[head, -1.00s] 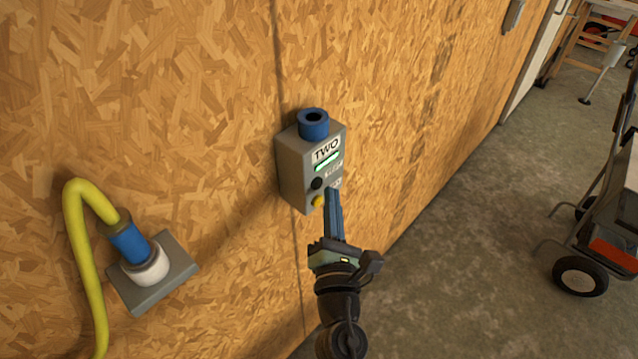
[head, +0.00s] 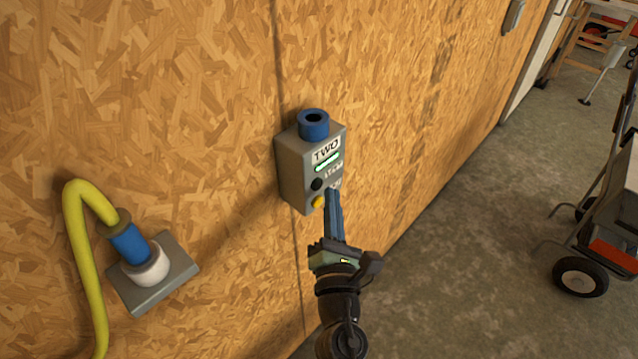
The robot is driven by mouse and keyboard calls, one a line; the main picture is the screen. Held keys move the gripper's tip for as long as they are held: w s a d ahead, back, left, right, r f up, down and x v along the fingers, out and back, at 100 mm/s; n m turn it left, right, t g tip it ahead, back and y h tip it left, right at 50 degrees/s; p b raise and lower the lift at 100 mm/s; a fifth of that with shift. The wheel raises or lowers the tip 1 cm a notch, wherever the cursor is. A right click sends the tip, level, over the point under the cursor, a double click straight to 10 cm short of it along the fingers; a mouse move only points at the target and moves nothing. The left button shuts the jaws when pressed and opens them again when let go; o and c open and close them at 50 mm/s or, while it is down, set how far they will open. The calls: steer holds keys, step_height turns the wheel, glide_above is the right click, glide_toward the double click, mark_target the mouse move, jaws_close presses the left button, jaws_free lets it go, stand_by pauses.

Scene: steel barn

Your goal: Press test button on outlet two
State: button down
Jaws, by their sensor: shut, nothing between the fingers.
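The outlet box marked TWO (head: 294,170) is a grey box on the wooden wall, with a blue socket (head: 313,124) on top and a lit green strip (head: 327,162). Its front has a black button (head: 317,184) and, below it, a yellow button (head: 318,202). Small labels beside the buttons are partly hidden and hard to read. My gripper (head: 331,194) is shut and empty. Its fingertips are at the lower front of the box, just right of the yellow button. I cannot tell whether they touch the box.
A yellow hose (head: 78,260) with a blue plug (head: 128,244) sits in a grey wall mount (head: 180,268) at lower left. A wheeled cart (head: 612,215) stands at right on the concrete floor (head: 470,240), which is clear between cart and wall.

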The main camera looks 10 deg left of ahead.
steer(key=shift+w+a, duration=0.1)
stand_by(0.7)
steer(key=shift+w+a, duration=0.15)
steer(key=shift+a, duration=0.1)
steer(key=shift+w+a+b, duration=0.25)
steer(key=shift+a+b, duration=0.05)
steer(key=shift+a, duration=0.05)
stand_by(0.7)
stand_by(0.3)
steer(key=shift+s+d, duration=0.5)
steer(key=shift+d, duration=0.2)
steer(key=shift+p, duration=0.3)
steer(key=s+d, duration=0.1)
steer(key=d, duration=0.1)
steer(key=s+d+p, duration=0.1)
steer(key=s+d, duration=0.1)
stand_by(0.7)
